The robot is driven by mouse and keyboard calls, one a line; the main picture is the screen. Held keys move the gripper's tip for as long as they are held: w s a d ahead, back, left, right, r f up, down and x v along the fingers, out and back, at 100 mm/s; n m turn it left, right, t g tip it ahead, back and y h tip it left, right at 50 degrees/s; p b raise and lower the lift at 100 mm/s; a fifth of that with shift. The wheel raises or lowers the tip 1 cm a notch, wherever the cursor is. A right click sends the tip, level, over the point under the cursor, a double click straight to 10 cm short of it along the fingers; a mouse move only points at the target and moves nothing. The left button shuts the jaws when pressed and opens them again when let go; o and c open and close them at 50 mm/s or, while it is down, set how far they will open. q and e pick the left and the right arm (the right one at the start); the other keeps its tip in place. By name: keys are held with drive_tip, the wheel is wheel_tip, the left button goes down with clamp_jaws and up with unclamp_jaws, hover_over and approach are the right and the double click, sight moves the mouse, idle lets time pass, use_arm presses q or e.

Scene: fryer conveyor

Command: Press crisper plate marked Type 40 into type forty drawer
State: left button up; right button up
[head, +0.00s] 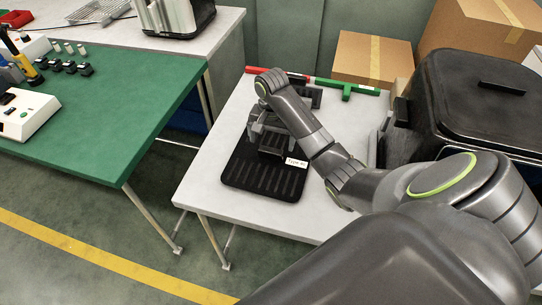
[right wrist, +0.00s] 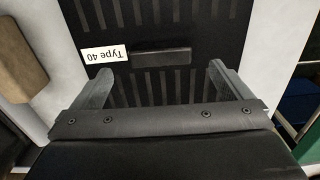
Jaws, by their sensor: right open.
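The black slotted crisper plate (head: 262,181) lies flat on the white table, with a white "Type 40" label (head: 296,162) on it. The plate (right wrist: 215,40) fills the middle of the right wrist view, where the label (right wrist: 103,54) appears upside down and a dark raised grip (right wrist: 161,57) stands near the middle. My right gripper (head: 268,140) is above the plate; in the wrist view its open fingers (right wrist: 161,76) are spread wide either side of the grip's line, with nothing between them. My left gripper is not in view. I cannot make out a drawer marked type forty.
A big black lidded appliance (head: 480,85) stands at the right, with cardboard boxes (head: 372,58) behind. A green table (head: 140,100) is at the left.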

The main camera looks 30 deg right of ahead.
sight(271, 150)
wheel_tip(271, 150, down, 4)
drive_tip(key=shift+a, duration=0.15)
drive_tip(key=c, duration=1.2)
drive_tip(key=shift+r, duration=0.1)
